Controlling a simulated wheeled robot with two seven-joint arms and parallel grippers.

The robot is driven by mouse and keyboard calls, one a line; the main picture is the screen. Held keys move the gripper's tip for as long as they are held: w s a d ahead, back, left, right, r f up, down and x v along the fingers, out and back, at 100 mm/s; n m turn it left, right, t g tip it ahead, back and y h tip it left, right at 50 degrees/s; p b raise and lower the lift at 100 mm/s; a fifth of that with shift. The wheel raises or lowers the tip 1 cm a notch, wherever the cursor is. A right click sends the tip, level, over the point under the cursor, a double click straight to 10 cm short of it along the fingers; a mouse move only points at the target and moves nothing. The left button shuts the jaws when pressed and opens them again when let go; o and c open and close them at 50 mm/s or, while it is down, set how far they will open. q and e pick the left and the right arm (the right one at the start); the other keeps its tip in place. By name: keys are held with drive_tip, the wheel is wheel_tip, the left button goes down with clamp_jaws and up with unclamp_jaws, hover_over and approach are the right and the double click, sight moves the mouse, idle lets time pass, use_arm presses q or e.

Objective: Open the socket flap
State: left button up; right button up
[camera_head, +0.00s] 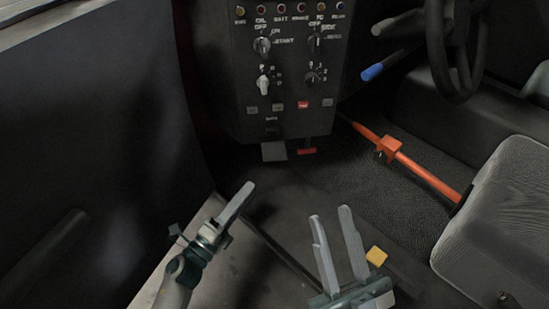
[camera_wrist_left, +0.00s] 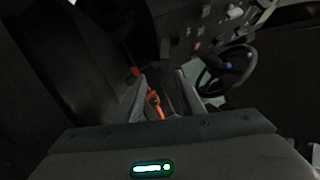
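The black control panel (camera_head: 288,92) stands at the top middle of the head view. At its lower edge hangs a small grey plate (camera_head: 274,151), which may be the socket flap; I cannot tell its state for certain. My left gripper (camera_head: 240,200) is below and left of the plate, apart from it. The left wrist view shows its two fingers spread (camera_wrist_left: 161,80) with nothing gripped. My right gripper (camera_head: 330,212) is open and empty, below and right of the plate. No flap can be made out clearly in the dark left wrist view.
A red tab (camera_head: 307,150) sits beside the grey plate. An orange bar (camera_head: 408,165) runs across the floor at right. A steering wheel (camera_head: 461,50) and a grey seat (camera_head: 497,215) are further right. A dark wall (camera_head: 85,130) bounds the left. Floor space before the panel is clear.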

sight(275, 157)
use_arm(q)
drive_tip(key=x, duration=1.3)
drive_tip(key=shift+w, duration=0.1)
